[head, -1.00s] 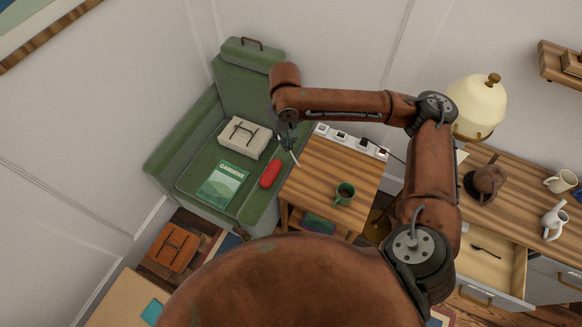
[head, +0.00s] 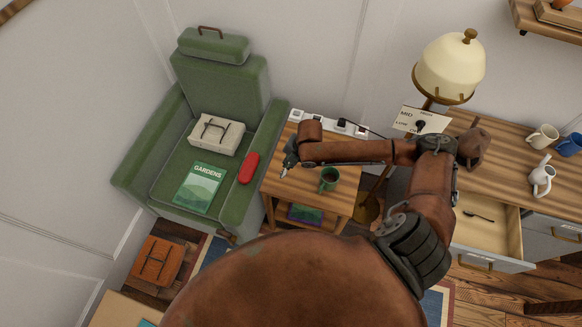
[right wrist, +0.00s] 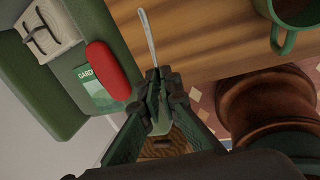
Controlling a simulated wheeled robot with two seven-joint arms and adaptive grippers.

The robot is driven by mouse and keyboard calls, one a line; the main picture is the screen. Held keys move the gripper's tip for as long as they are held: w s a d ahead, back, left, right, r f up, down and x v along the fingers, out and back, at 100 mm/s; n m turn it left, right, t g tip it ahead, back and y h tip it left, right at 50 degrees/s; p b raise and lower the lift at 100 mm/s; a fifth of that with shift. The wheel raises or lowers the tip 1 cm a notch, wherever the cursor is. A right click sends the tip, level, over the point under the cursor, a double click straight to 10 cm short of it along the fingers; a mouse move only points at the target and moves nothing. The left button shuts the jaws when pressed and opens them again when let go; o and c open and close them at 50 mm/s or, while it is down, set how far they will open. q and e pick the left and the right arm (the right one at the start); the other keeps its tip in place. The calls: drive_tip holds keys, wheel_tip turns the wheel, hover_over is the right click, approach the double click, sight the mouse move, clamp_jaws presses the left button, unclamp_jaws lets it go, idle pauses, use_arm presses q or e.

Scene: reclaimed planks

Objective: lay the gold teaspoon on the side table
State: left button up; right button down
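My right gripper (head: 287,166) is over the left part of the wooden side table (head: 275,188). In the right wrist view its fingertips (right wrist: 158,82) are closed together on a thin teaspoon (right wrist: 148,38). The teaspoon looks pale grey rather than gold here, and its narrow end sticks out past the fingertips over the tabletop. In the head view only a small pale tip of it shows. I cannot tell whether it touches the wood. My left gripper is out of view.
A green mug (head: 329,179) stands on the side table, right of my gripper. The green armchair (head: 228,195) adjoins on the left, with a red case (head: 249,167). An open drawer (head: 490,240) holds a dark utensil (head: 478,216).

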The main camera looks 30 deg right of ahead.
sight(289, 180)
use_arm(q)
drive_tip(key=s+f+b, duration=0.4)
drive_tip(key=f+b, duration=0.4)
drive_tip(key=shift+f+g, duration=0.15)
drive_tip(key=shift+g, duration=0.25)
use_arm(e)
drive_tip(key=f, duration=0.3)
drive_tip(key=f+n, duration=0.1)
drive_tip(key=f, duration=0.3)
drive_tip(key=d+f+n, duration=0.1)
drive_tip(key=f, duration=0.2)
drive_tip(key=shift+s+f+y, duration=0.25)
drive_tip(key=shift+s+y, duration=0.05)
drive_tip(key=c, duration=2.1)
unclamp_jaws()
drive_tip(key=shift+o, duration=0.4)
drive_tip(key=o, duration=0.4)
drive_tip(key=shift+r, duration=0.1)
